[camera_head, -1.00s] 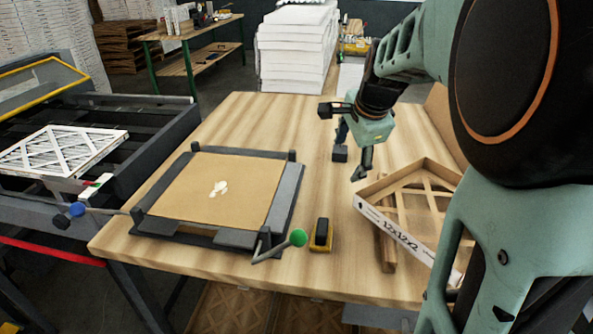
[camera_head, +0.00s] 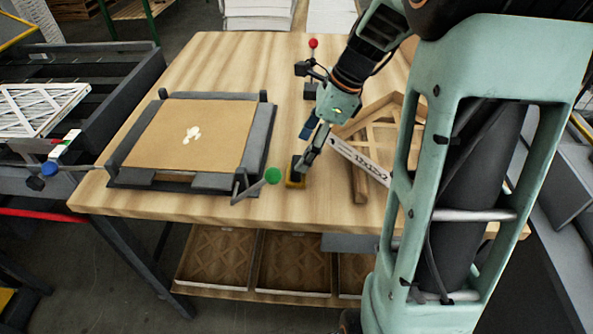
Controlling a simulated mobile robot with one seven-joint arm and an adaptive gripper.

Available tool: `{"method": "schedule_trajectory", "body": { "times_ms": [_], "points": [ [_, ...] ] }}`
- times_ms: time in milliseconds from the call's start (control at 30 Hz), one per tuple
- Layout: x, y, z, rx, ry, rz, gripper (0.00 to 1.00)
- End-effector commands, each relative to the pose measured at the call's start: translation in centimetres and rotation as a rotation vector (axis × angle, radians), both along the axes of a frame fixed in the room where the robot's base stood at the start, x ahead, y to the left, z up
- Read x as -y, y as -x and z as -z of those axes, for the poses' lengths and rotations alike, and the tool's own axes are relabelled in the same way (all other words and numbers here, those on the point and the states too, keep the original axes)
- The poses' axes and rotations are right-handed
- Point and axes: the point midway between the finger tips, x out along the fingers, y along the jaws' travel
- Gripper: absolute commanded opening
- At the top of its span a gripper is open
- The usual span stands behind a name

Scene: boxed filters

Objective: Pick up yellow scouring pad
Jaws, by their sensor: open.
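The yellow scouring pad (camera_head: 294,183), yellow below with a dark top, lies on the wooden table (camera_head: 210,208) near its front edge, right of the green-knobbed lever. My gripper (camera_head: 303,155) points down right at the pad, its fingers open. The fingertips overlap the pad's upper right part in the picture and hide some of it. I cannot tell whether they touch it or have it between them.
A dark frame jig (camera_head: 262,135) holding a brown sheet (camera_head: 195,138) is left of the pad. Its green-knobbed lever (camera_head: 272,176) is close by. A cardboard filter frame (camera_head: 362,162) is just right of my gripper. A red-knobbed stand (camera_head: 313,44) stands behind.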

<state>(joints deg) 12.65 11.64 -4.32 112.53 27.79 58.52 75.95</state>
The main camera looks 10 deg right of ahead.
Motion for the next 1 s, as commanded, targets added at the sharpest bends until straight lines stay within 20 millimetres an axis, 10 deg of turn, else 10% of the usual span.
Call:
{"method": "schedule_trajectory", "body": {
  "times_ms": [567, 1000],
  "points": [
    [-1.4, -0.2, 4.3, 0.000, 0.001, -0.002, 0.67],
    [-1.4, -0.2, 4.3, -0.001, 0.001, -0.001, 0.22]
  ]
}}
